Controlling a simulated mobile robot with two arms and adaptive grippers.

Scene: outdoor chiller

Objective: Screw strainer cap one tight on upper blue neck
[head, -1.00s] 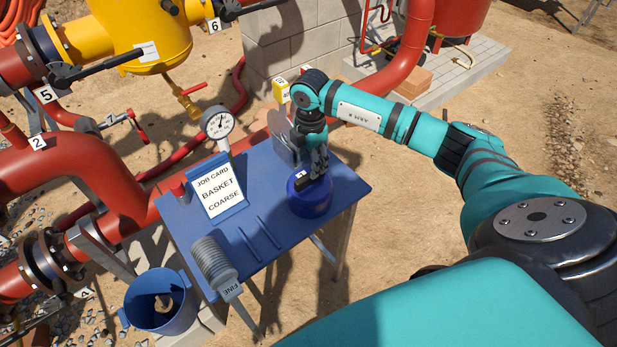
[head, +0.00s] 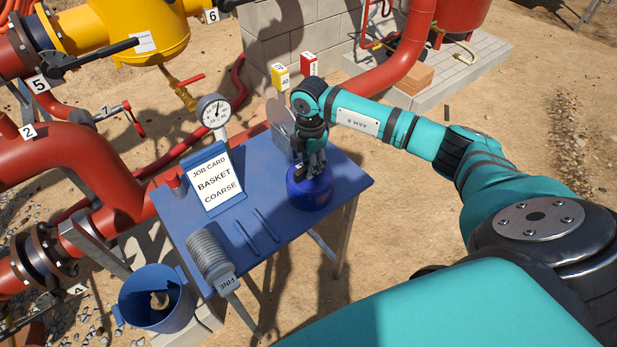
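A round blue body (head: 309,197) stands upright on the right part of the blue table. It is the only thing here that could be the blue neck; I cannot tell a separate cap on it. My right gripper (head: 310,175) points straight down at its top, with the dark fingertips at or just over the upper face. The fingers and their shadow hide the middle of that face. I cannot tell whether they are closed on a cap. My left gripper is out of view.
A blue bucket (head: 135,308) stands at lower left. Red pipes run along the left.

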